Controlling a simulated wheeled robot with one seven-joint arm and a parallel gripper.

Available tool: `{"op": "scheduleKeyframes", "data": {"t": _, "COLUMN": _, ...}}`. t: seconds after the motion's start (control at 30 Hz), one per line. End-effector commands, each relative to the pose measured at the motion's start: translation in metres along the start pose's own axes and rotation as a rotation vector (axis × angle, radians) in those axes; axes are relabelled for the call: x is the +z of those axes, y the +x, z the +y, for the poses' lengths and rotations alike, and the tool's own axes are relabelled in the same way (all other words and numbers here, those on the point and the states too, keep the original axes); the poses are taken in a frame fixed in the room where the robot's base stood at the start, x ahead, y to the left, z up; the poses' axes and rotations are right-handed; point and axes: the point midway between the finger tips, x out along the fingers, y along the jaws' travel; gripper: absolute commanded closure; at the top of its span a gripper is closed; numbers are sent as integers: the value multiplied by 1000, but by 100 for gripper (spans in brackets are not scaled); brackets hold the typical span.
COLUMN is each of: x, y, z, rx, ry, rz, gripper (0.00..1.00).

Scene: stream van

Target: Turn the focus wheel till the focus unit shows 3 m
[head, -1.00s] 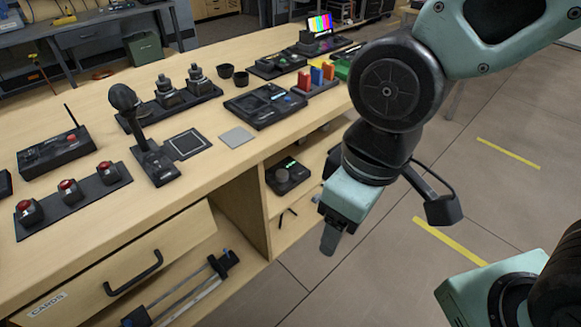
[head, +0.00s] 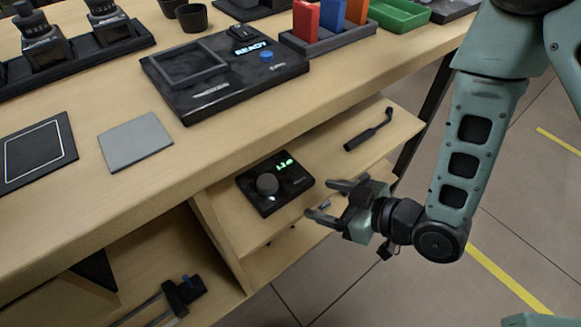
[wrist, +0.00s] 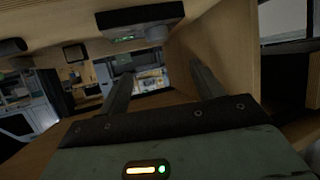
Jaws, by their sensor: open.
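The focus unit (head: 298,190) is a black box on the shelf below the bench top. Its focus wheel (head: 267,184) is a round dark knob on the left part of its top. Its green display (head: 285,165) seems to read about 1.20, but the digits are small. My gripper (head: 321,199) is open and empty, just right of the unit, with its fingers pointing left toward it and apart from the wheel. In the wrist view, the focus unit (wrist: 138,18) shows at the top, beyond the spread fingers (wrist: 162,78).
A black handled tool (head: 369,130) lies on the shelf (head: 335,150) behind my gripper. The bench top (head: 110,205) overhangs above, with a black READY panel (head: 215,100), a grey pad (head: 135,143) and coloured blocks (head: 330,14). The floor (head: 520,200) to the right is clear.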

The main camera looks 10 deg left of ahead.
Motion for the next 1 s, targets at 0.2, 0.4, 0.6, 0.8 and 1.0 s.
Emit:
{"op": "scheduleKeyframes", "data": {"t": 0.2, "x": 5, "y": 6, "z": -1, "rx": -3, "ry": -1, "rz": 28, "gripper": 34}}
{"op": "scheduleKeyframes", "data": {"t": 0.4, "x": 7, "y": 17, "z": 0, "rx": -2, "ry": -3, "rz": 28, "gripper": 34}}
{"op": "scheduleKeyframes", "data": {"t": 0.6, "x": 7, "y": 27, "z": -1, "rx": -2, "ry": -3, "rz": 28, "gripper": 34}}
{"op": "scheduleKeyframes", "data": {"t": 0.8, "x": 7, "y": 38, "z": -1, "rx": -1, "ry": -3, "rz": 29, "gripper": 34}}
{"op": "scheduleKeyframes", "data": {"t": 1.0, "x": 7, "y": 54, "z": -1, "rx": -2, "ry": -2, "rz": 28, "gripper": 34}}
